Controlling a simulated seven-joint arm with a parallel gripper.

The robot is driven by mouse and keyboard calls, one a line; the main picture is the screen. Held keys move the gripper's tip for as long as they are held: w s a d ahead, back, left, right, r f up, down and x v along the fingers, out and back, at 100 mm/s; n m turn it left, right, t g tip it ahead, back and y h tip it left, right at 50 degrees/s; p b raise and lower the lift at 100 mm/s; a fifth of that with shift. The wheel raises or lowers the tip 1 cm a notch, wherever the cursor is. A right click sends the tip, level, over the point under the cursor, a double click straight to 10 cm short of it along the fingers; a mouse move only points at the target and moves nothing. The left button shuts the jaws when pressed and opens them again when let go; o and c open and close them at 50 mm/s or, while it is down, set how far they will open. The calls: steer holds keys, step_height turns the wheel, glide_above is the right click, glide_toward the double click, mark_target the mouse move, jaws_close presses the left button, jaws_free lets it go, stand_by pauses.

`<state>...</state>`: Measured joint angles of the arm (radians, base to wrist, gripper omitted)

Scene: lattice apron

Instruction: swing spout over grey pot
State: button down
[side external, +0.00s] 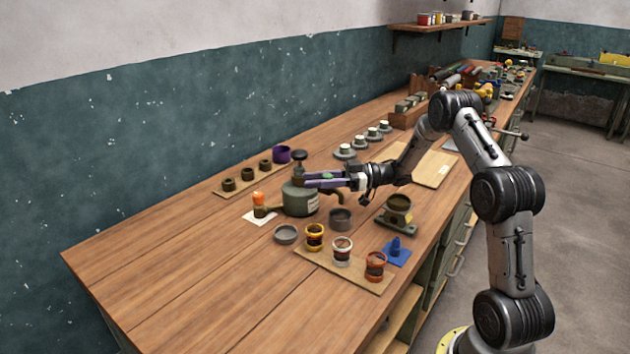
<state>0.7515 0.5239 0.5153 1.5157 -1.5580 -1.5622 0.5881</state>
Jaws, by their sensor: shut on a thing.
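A squat grey-green dispenser (299,201) stands on the bench with a dark knob (299,155) on top. Its curved brown spout (339,195) sticks out to the right, tip turned down. The grey pot (340,219) stands just in front of the spout tip in the picture; I cannot tell whether the tip is truly over it. My gripper (308,179) reaches in from the right, level with the dispenser's top, below the knob. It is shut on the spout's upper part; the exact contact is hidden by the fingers.
A shallow grey dish (287,234) and a board (345,271) with yellow, white and orange-red jars stand in front. An orange-topped bottle (260,204) stands left. A brown pot on a stand (398,212) is at right. The bench's left end is clear.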

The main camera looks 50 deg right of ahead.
steer(key=c, duration=0.5)
jaws_free()
steer(key=shift+d, duration=0.1)
steer(key=v, duration=1.3)
steer(key=shift+s+d+r, duration=0.1)
steer(key=shift+s+d, duration=0.15)
steer(key=shift+s, duration=0.05)
